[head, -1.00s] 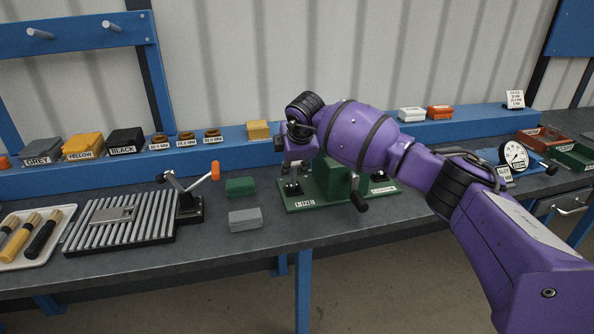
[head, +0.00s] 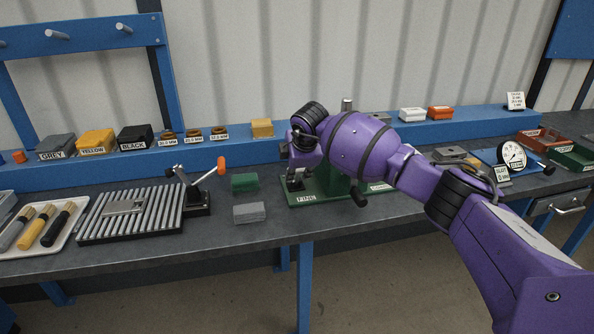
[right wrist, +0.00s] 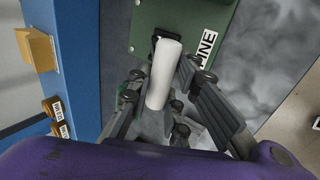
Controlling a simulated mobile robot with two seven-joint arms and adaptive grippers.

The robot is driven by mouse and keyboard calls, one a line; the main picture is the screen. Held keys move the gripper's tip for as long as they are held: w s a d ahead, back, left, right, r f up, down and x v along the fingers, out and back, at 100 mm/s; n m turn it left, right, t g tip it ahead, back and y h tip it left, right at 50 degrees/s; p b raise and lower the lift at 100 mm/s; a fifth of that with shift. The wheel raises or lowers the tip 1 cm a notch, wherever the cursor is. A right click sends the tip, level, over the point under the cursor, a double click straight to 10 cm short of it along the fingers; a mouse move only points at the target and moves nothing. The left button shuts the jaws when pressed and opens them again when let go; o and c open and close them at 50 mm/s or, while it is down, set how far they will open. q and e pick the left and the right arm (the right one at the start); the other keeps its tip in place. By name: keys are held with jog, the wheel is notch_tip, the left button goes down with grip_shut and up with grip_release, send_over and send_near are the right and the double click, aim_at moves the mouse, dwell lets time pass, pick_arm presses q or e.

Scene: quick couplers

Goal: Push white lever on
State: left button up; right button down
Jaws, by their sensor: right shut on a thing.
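The white lever (right wrist: 164,76) shows in the right wrist view as a white rounded bar standing off the green fixture plate (right wrist: 185,18), beside a label that reads "PINE". My right gripper (right wrist: 168,95) is shut on the lever, with a grey finger on each side of it. In the head view, my right gripper (head: 296,178) reaches down at the left end of the green fixture (head: 335,181). The lever is hidden there behind my wrist and fingers. My left gripper is not in view.
Further left are a slatted plate (head: 135,222) with an orange-knobbed clamp (head: 200,180) and a tray (head: 66,240) of handles. A gauge (head: 512,155) stands at right.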

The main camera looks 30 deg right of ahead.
jog(key=shift+s+f, duration=0.15)
jog(key=shift+f, duration=0.1)
jog(key=c, duration=1.6)
grip_release()
jog(key=shift+r, duration=0.1)
jog(key=shift+r, duration=0.1)
jog(key=shift+s+a+r, duration=0.1)
jog(key=shift+s+r, duration=0.05)
jog(key=shift+r, duration=0.2)
jog(key=v, duration=1.1)
